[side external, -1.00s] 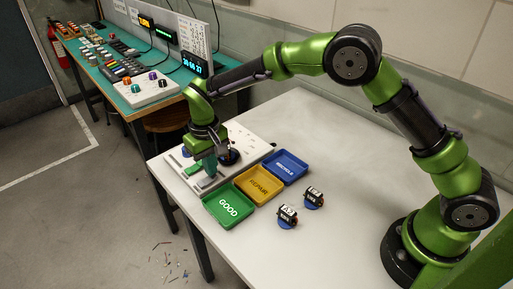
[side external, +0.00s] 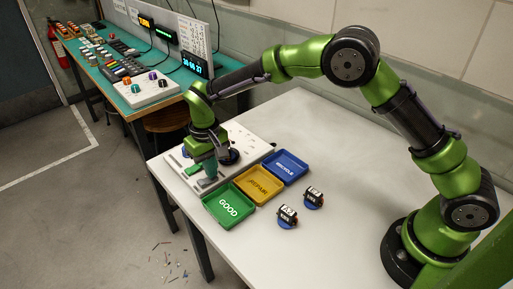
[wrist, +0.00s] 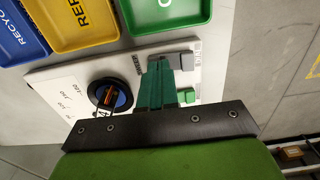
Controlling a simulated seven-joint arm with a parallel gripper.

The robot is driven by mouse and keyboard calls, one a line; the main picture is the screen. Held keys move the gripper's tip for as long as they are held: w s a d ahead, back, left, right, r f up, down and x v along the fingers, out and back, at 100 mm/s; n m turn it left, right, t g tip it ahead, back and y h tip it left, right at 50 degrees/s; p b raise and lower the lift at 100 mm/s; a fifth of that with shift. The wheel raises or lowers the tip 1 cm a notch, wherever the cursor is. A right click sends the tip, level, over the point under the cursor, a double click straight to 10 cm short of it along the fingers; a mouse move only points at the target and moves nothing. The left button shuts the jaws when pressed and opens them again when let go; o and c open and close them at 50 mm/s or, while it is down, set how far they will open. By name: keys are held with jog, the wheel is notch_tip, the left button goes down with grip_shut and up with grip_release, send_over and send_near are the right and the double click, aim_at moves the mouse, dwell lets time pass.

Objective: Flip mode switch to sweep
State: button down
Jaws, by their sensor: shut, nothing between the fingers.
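The white bench panel (side external: 258,141) lies on the table and also shows in the wrist view (wrist: 75,70). My gripper (side external: 211,176) is shut and empty, low over the panel's near end. In the wrist view its teal fingers (wrist: 157,72) point at a grey block-like part (wrist: 187,62), probably the mode switch, and partly cover it. I cannot tell whether they touch it. Small print beside the part is unreadable. A green button (wrist: 187,96) sits beside the fingers. A round dark dial with a blue disc (wrist: 121,100) lies left of them and holds a servo.
Green GOOD (side external: 229,206), yellow REPAIR (side external: 259,185) and blue RECYCLE (side external: 286,167) trays line the panel's side. Two servos on blue discs, one nearer (side external: 287,217) and one farther (side external: 314,197), stand right of the trays.

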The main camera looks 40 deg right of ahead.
notch_tip(320, 180, up, 6)
jog(key=shift+r, duration=0.25)
dwell(0.5)
jog(key=shift+f, duration=0.3)
jog(key=s+d+r+m+t, duration=0.1)
jog(key=s+d+r, duration=0.3)
jog(key=s, duration=0.4)
jog(key=s+d+r+m+t+y, duration=0.1)
jog(key=s+d+r+t, duration=0.2)
jog(key=s+d+r, duration=0.2)
jog(key=s+d+r+m+t+y, duration=0.1)
jog(key=s+d+r, duration=0.4)
jog(key=s, duration=0.6)
jog(key=d+m+t, duration=0.1)
jog(key=d+t, duration=0.1)
jog(key=shift+s+d+r, duration=0.25)
jog(key=shift+s+d, duration=0.1)
jog(key=shift+d, duration=0.05)
